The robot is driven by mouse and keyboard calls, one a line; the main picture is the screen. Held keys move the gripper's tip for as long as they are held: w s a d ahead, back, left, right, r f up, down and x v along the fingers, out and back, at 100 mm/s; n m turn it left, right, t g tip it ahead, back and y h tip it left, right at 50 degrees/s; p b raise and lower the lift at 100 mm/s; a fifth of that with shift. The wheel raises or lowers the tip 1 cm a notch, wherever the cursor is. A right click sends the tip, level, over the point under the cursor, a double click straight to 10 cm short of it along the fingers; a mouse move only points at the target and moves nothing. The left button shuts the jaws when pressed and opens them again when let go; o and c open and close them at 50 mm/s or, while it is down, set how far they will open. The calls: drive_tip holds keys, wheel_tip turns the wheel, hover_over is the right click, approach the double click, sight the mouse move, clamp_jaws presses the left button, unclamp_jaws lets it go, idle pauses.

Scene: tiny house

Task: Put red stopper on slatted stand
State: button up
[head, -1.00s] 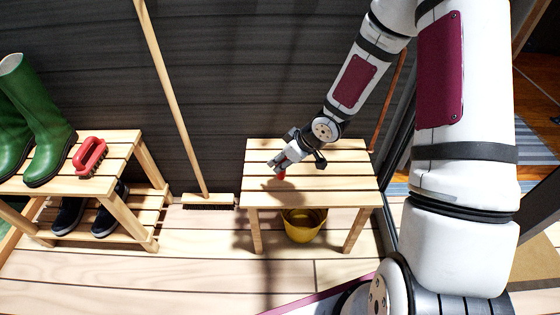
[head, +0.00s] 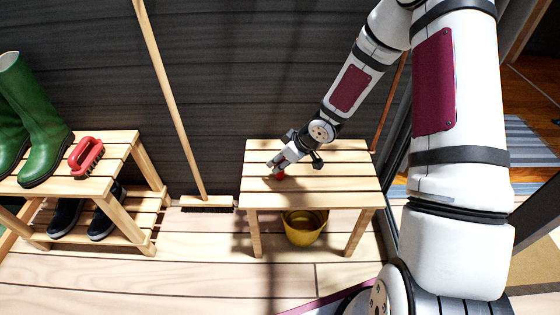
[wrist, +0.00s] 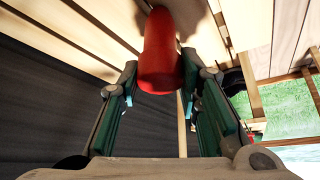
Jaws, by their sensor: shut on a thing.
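The red stopper (head: 279,176) is at my gripper's tip, over the left part of the slatted stand (head: 330,184). In the wrist view the stopper (wrist: 160,55) is a smooth, rounded red piece between the two fingers. My gripper (head: 276,167) is shut on it and tilts down to the left. The stopper is very close to the slats; I cannot tell whether it touches them. My fingers hide part of it in the head view. The stand's pale wooden top is otherwise bare.
A yellow bucket (head: 304,226) stands under the stand. A broom (head: 178,115) leans on the dark wall to its left. Further left, a shoe rack (head: 118,160) holds green boots (head: 45,135), a red brush (head: 87,156) and dark shoes (head: 105,220).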

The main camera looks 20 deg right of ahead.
drive_tip(key=o, duration=1)
drive_tip(key=shift+f, duration=0.1)
drive_tip(key=shift+o, duration=0.2)
drive_tip(key=p+v, duration=0.7)
drive_tip(key=v, duration=0.5)
drive_tip(key=shift+r, duration=0.2)
